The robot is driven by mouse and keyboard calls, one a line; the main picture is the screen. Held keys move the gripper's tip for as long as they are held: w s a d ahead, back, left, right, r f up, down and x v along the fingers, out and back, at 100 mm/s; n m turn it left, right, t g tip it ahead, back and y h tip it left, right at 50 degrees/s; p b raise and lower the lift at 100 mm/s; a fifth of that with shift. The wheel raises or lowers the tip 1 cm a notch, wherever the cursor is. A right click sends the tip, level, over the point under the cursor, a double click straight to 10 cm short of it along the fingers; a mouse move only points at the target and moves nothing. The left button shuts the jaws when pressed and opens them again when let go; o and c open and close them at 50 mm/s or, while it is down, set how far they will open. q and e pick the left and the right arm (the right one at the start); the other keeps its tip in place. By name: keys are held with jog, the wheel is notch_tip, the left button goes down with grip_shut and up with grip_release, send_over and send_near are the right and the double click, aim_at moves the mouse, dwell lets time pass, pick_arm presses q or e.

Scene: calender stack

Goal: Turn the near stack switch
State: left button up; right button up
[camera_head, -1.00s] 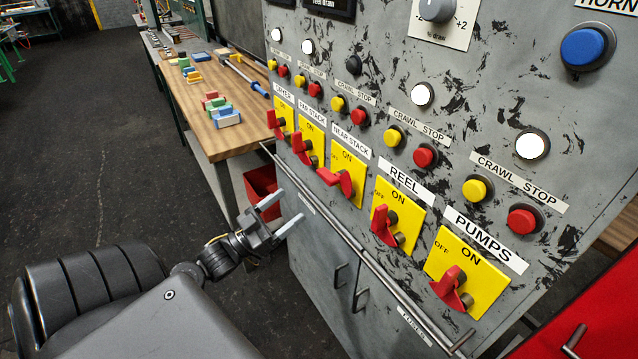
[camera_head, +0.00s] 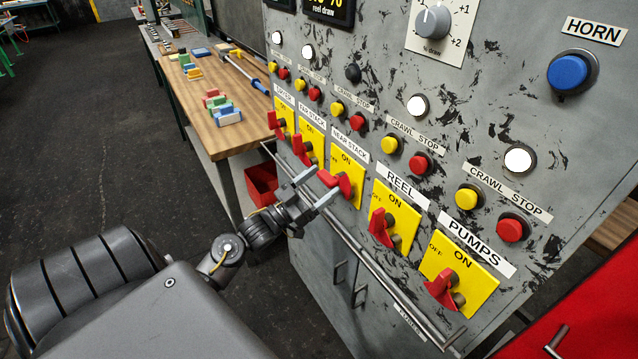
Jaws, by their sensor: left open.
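The near stack switch (camera_head: 344,183) is a red handle on a yellow plate, below the label NEAR STACK, in the middle of the grey panel. Its handle points left and slightly up. My left gripper (camera_head: 320,188) is open, with its fingertips close to the left end of this handle. I cannot tell whether they touch it or are around it. My right gripper is not in view.
The far stack switch (camera_head: 309,150) is just left of the gripper, and the reel switch (camera_head: 381,226) is to the right. A metal rail (camera_head: 362,258) runs below the switches. A wooden bench (camera_head: 215,130) and a red bin (camera_head: 262,184) are behind.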

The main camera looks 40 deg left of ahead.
pick_arm(q)
jog(key=shift+c, duration=0.4)
jog(key=c, duration=0.9)
